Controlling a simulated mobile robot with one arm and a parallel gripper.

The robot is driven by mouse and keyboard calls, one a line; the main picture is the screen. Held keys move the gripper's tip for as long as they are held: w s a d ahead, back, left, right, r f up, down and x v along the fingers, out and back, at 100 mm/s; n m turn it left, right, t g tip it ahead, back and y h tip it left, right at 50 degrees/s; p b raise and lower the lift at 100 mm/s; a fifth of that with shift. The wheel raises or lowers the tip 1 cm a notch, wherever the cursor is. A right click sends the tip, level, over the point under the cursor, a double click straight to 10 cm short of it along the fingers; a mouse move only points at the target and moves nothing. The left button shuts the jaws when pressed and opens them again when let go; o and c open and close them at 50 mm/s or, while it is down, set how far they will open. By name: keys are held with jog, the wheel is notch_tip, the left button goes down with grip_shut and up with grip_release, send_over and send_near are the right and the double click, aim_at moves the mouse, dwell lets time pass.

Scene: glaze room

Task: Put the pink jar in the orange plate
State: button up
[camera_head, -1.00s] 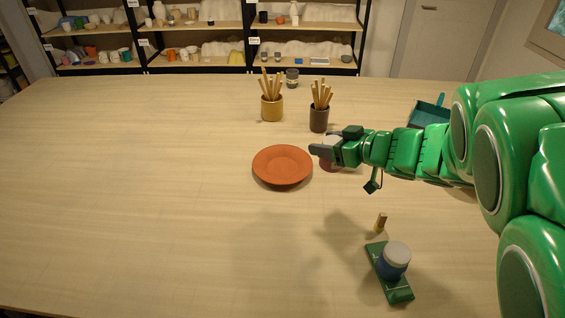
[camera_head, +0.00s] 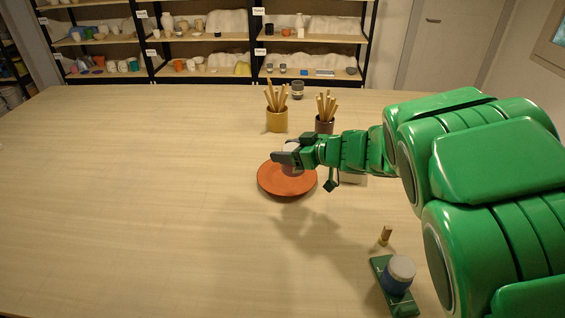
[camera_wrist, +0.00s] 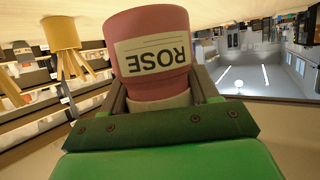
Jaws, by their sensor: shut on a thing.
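The orange plate (camera_head: 272,186) lies flat on the table, near the middle of the head view. My gripper (camera_head: 288,157) is at the plate's back part, shut on the pink jar. In the wrist view the pink jar (camera_wrist: 150,45) sits between the fingers, its label reading "ROSE" upside down. In the head view my gripper hides most of the jar, with only a pale top and a little of its side showing. The jar appears to be over the plate. I cannot tell whether it touches it.
A yellow pot of sticks (camera_head: 277,121) and a dark pot of sticks (camera_head: 324,125) stand just behind. A lidded grey jar (camera_head: 298,91) is farther back. A blue jar (camera_head: 398,279) and a small wooden-topped piece (camera_head: 385,236) are front right. The table's left side is clear.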

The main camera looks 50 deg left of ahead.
jog(key=shift+w+a+f, duration=0.75)
jog(key=shift+a+f, duration=0.45)
jog(key=shift+w+a+f, duration=0.75)
jog(key=shift+a+f, duration=0.5)
jog(key=shift+w+a+f, duration=0.75)
jog(key=shift+a+f, duration=0.45)
jog(key=shift+f, duration=1.55)
jog(key=shift+f, duration=0.1)
jog(key=o, duration=1.2)
